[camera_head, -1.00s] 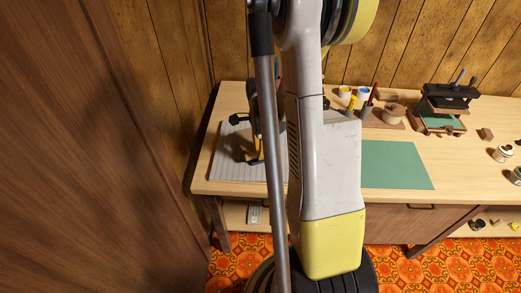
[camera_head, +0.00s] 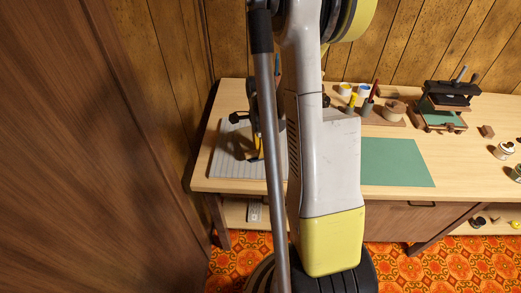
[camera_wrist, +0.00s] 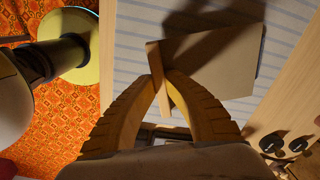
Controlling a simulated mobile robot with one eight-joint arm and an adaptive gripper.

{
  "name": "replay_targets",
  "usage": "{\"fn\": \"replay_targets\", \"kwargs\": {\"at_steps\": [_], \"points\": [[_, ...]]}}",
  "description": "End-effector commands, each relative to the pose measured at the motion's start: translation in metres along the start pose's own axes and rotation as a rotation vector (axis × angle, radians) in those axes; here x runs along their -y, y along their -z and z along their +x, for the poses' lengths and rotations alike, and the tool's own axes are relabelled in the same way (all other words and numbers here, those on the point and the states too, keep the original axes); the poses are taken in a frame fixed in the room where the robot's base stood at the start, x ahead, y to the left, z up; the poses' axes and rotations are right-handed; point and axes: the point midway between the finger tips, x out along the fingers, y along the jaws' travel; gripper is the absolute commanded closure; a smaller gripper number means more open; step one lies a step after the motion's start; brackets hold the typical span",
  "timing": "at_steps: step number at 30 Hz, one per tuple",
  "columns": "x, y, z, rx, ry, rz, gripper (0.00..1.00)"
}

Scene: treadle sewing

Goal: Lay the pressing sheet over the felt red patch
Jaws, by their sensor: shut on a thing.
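My gripper (camera_wrist: 160,82) is shut on a narrow wooden strip (camera_wrist: 156,62) at the edge of a flat beige sheet, which looks like the pressing sheet (camera_wrist: 215,58). The sheet extends to the right of the fingertips in the wrist view. It appears to be above the striped pad (camera_wrist: 130,65), with a dark shadow beside it. In the head view the striped pad (camera_head: 226,168) lies at the left end of the bench, and my gripper is largely hidden by my arm. I see no red felt patch in either view; the sheet or my arm may hide it.
A green mat (camera_head: 398,162) lies right of my arm on the bench (camera_head: 465,165). Behind it stand cups and a wooden rack (camera_head: 385,122). A black press (camera_head: 445,105) stands at the back right. Dark round things (camera_wrist: 275,142) sit near the wrist view's right edge.

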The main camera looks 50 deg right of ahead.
Motion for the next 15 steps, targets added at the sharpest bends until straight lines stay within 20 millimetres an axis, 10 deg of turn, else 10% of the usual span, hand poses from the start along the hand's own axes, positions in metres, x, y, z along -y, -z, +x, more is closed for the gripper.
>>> {"fn": "replay_targets", "kwargs": {"at_steps": [15], "points": [[-0.0001,0.0,0.0085,0.0,0.0,0.0,1.0]]}}
